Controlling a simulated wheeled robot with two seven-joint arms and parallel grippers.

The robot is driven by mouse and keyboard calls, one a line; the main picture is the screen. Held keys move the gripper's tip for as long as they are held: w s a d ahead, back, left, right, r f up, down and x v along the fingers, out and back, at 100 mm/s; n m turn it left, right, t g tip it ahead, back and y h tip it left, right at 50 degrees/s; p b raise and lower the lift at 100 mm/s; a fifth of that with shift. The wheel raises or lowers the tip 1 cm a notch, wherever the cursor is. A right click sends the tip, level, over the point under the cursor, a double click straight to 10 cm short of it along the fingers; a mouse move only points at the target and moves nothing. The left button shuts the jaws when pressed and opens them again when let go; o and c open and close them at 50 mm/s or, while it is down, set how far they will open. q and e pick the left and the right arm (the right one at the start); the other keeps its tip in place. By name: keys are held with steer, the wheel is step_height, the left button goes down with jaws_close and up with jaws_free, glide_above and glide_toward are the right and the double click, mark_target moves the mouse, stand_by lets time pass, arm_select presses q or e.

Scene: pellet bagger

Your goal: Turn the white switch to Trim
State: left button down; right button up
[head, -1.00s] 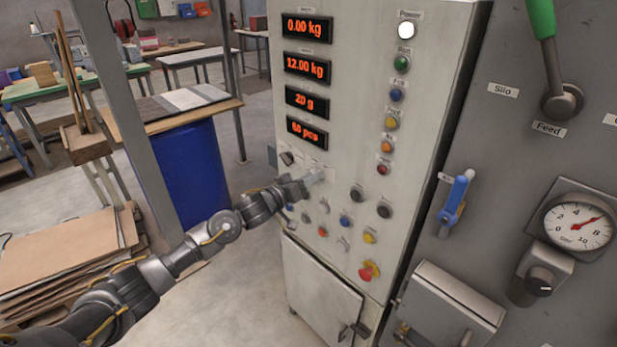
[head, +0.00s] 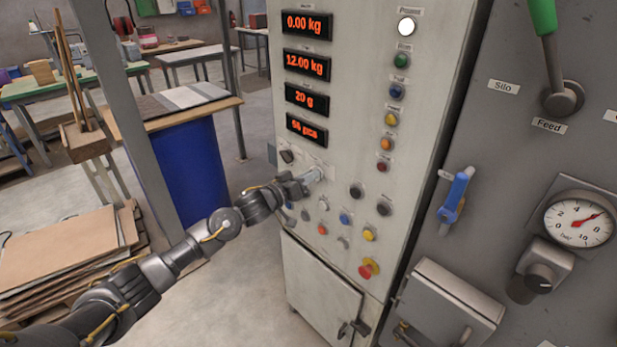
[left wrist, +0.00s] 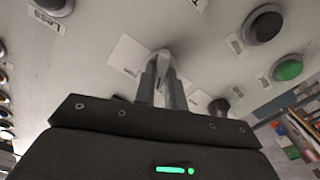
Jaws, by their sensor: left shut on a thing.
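The white switch (head: 317,171) sits on the control cabinet's pale front, below the lowest red display. My left gripper (head: 310,178) reaches it from the left and is shut on it. In the left wrist view, the two fingers of my left gripper (left wrist: 163,72) close around the small pale switch (left wrist: 161,56) against the panel. The gripper hides much of the switch and its setting cannot be read. My right gripper is not in view.
Around the switch are several knobs and buttons, including a black knob (head: 356,191), a blue button (head: 345,219) and a red-and-yellow stop button (head: 369,268).

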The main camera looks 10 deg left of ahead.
arm_select(q)
steer(key=m+b, duration=0.4)
steer(key=m, duration=0.6)
steer(key=shift+s+d+m, duration=0.1)
steer(key=shift+d+m, duration=0.05)
steer(key=shift+m, duration=0.55)
steer(key=c, duration=1.5)
jaws_free()
steer(key=shift+o, duration=0.2)
